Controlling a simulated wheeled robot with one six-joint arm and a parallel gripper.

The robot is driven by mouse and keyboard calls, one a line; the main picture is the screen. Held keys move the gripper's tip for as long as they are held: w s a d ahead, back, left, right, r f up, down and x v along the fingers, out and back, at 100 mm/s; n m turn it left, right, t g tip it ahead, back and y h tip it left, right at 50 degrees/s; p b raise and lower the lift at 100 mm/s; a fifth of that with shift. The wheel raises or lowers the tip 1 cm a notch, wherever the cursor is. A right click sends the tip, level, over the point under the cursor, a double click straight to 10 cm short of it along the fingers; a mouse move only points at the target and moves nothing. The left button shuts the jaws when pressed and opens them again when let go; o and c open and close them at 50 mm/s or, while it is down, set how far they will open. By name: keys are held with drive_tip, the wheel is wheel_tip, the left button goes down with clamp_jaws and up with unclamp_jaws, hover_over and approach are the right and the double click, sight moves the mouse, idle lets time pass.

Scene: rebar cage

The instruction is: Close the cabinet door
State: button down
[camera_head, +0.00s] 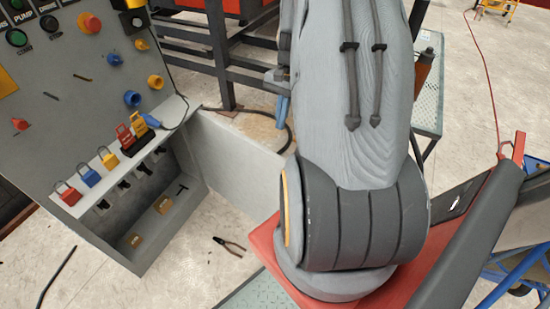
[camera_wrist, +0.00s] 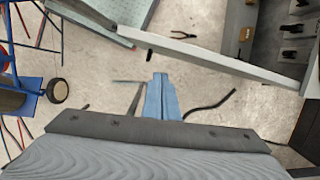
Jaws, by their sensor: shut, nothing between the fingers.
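The grey cabinet (camera_head: 70,140) stands at the left in the head view, with its lower compartment open. Its door (camera_head: 235,160) stands swung out to the right; my arm covers its far end. In the wrist view the door (camera_wrist: 215,57) runs slantwise across the top, and the cabinet's inside (camera_wrist: 282,45) shows at the upper right. My gripper (camera_wrist: 162,98) has blue fingers, shut and empty, on the door's outer side. Floor shows between the fingertips and the door in that view. In the head view the gripper (camera_head: 282,108) is partly hidden behind my arm.
Pliers (camera_head: 229,246) lie on the floor on the door's inner side. Coloured padlocks (camera_head: 108,158) hang along the cabinet's ledge. A dark steel frame (camera_head: 215,50) stands behind the door, with a dark cable (camera_head: 288,135) on the floor near it.

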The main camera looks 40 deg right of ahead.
sight(277, 155)
drive_tip(key=shift+m, duration=0.7)
drive_tip(key=shift+s+a+p+x, duration=0.2)
drive_tip(key=shift+p+x, duration=0.3)
drive_tip(key=shift+x, duration=1.65)
drive_tip(key=shift+s+a+p+x, duration=0.1)
drive_tip(key=shift+s+p+x, duration=0.3)
drive_tip(key=shift+x, duration=1.7)
drive_tip(key=shift+s+a+p+x, duration=0.15)
drive_tip(key=shift+p+x, duration=0.45)
drive_tip(key=shift+x, duration=1.55)
drive_tip(key=shift+r, duration=0.15)
